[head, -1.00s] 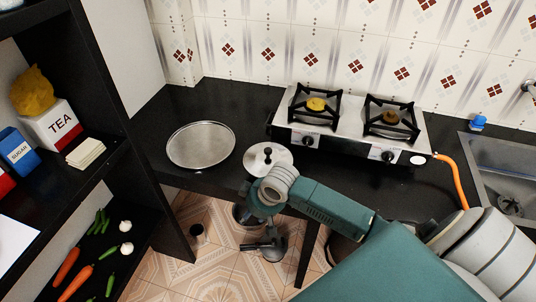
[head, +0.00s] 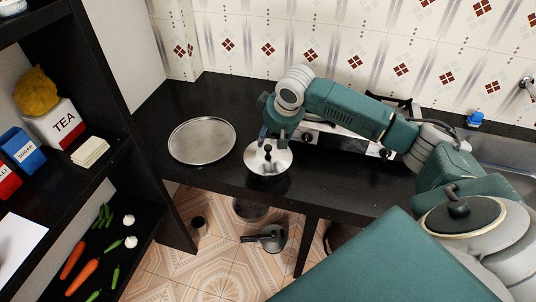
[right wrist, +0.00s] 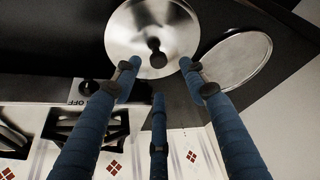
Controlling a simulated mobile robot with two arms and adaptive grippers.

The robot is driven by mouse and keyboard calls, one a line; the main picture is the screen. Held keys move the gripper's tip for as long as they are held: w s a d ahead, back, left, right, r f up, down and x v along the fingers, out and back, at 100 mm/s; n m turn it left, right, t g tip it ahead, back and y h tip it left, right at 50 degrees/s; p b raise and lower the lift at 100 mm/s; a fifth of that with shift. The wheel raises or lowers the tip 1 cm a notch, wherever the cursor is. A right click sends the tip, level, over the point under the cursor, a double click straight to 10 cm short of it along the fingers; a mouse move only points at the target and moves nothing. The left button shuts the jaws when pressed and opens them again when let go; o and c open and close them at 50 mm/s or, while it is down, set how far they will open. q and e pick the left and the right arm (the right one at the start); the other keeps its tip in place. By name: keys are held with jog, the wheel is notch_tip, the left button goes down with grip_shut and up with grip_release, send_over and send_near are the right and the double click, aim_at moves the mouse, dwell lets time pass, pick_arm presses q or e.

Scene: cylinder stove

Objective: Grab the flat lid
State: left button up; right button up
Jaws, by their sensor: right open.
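The round silver lid (head: 283,160) with a dark knob lies flat on the black counter, in front of the stove. It also shows in the right wrist view (right wrist: 135,30), with its knob facing the fingers. My right gripper (head: 273,137) is over the back part of this lid. Its blue fingers (right wrist: 160,75) are spread apart around the knob's side of the view, with nothing held between them. I cannot tell whether a fingertip touches the lid. My left gripper is not in view.
A flat silver disc (head: 202,142) without a knob lies left of the lid. The gas stove (head: 345,143) is mostly hidden behind my right arm. A dark shelf (head: 165,215) stands at the left. Pans (head: 268,238) lie below the counter.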

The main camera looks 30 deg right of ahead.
aim_at(268, 146)
jog(key=shift+f, duration=0.4)
jog(key=p+x, duration=0.1)
jog(key=x, duration=0.2)
jog(key=shift+w+f+p, duration=0.1)
jog(key=shift+f+p, duration=0.15)
jog(key=shift+p, duration=0.1)
jog(key=shift+w+f, duration=0.15)
jog(key=shift+f, duration=0.25)
jog(key=shift+r, duration=0.1)
grip_shut()
